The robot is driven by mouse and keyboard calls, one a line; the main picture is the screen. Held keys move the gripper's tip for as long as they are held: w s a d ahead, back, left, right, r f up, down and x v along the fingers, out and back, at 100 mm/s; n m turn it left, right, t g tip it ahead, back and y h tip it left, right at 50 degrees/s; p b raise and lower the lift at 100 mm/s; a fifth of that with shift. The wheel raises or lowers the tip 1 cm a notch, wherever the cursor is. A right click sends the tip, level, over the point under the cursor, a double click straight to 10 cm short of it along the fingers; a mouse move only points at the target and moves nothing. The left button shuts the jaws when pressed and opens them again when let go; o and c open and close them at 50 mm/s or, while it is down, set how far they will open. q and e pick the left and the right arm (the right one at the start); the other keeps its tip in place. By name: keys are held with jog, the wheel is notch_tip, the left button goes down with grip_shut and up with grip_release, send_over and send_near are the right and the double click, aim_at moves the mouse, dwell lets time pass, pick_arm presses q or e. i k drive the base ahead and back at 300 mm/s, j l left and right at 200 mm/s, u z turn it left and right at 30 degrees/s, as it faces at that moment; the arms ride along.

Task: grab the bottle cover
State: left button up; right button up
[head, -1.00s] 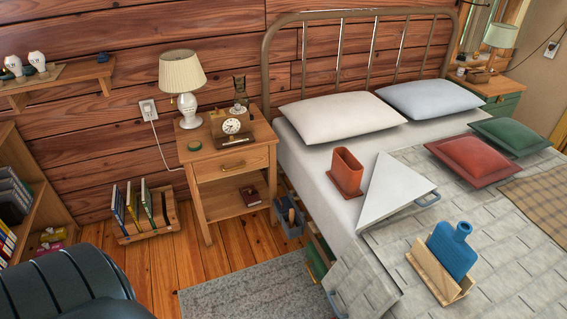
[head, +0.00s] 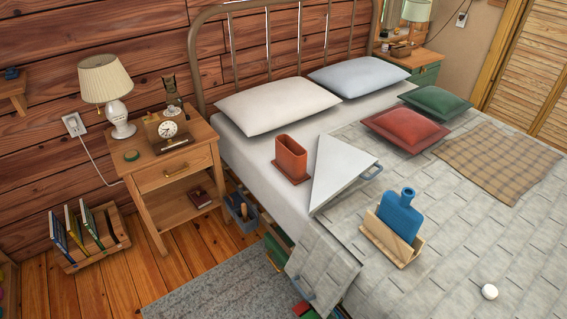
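A blue bottle-shaped thing (head: 402,214), looking like a hot-water bottle or its cover, stands upright in a light wooden holder (head: 376,236) on the bed. I cannot tell whether the blue surface is a cover or the bottle itself. Neither of my grippers shows in the head view.
The bed's grey quilt (head: 450,245) is mostly bare. A nightstand (head: 166,178) with lamp and clock stands beside the bed. A grey rug (head: 215,290) covers floor in front.

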aim_at(291, 158)
jog(key=i+j+z, duration=0.3)
jog(key=j+z, duration=0.25)
jog(key=j, duration=0.25)
jog(key=i+j+z, duration=0.3)
jog(key=j, duration=0.15)
jog(key=j+z, duration=0.25)
jog(key=j, duration=0.2)
